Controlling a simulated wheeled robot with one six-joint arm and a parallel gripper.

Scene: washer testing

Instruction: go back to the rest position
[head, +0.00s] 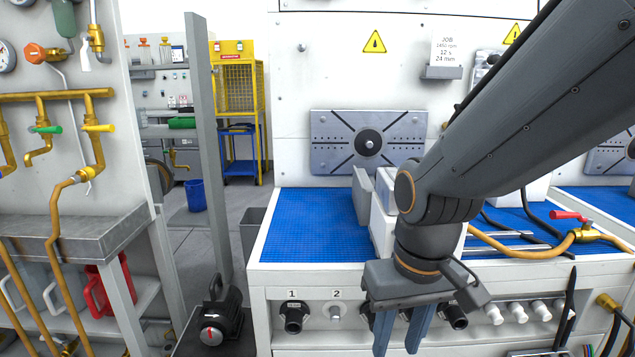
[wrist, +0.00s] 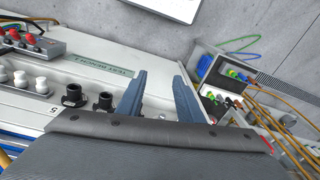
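My gripper (head: 401,338) points down in front of the test bench, at the front panel below the blue work surface. Its two blue fingers stand apart with nothing between them. In the wrist view my gripper (wrist: 158,92) also shows its fingers spread and empty, with the bench front at left and the floor beyond. My arm comes in from the upper right of the head view and hides part of the bench.
The blue bench mat (head: 310,225) lies left of my arm. A hose with a red-handled valve (head: 572,226) lies at right. Numbered ports (head: 294,317) line the bench front. A dark motor-like unit (head: 219,315) stands lower left. A pipe rack (head: 75,120) stands at far left.

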